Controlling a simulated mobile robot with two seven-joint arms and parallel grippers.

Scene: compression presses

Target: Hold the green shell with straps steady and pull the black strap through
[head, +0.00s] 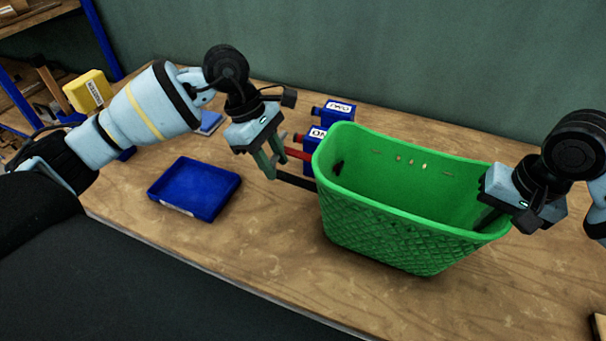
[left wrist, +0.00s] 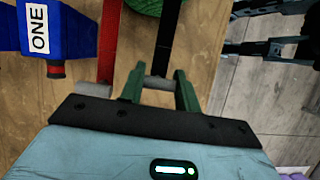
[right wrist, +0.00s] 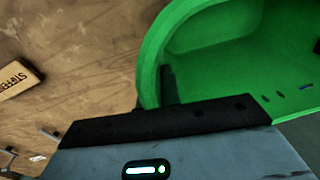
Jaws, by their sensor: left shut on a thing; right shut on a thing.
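The green shell (head: 400,235), a woven-sided tub, stands upright on the bench. A red strap (head: 297,154) and a black strap (head: 297,181) stick out from its left end. My left gripper (head: 268,170) is shut on the black strap near its free end, left of the shell. The left wrist view shows the black strap (left wrist: 166,45) running between the green fingers, with a grey end piece there. The red strap (left wrist: 107,45) lies beside the fingers, outside them. My right gripper (head: 490,208) is shut on the shell's right rim; one finger shows inside the wall (right wrist: 150,65).
A blue tray (head: 195,188) lies left of the shell. Blue boxes marked ONE (head: 313,142) and TWO (head: 340,112) stand behind the straps. A yellow box (head: 88,92) is at the far left. A labelled wooden block (right wrist: 18,80) lies on the bench. Bare bench lies in front.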

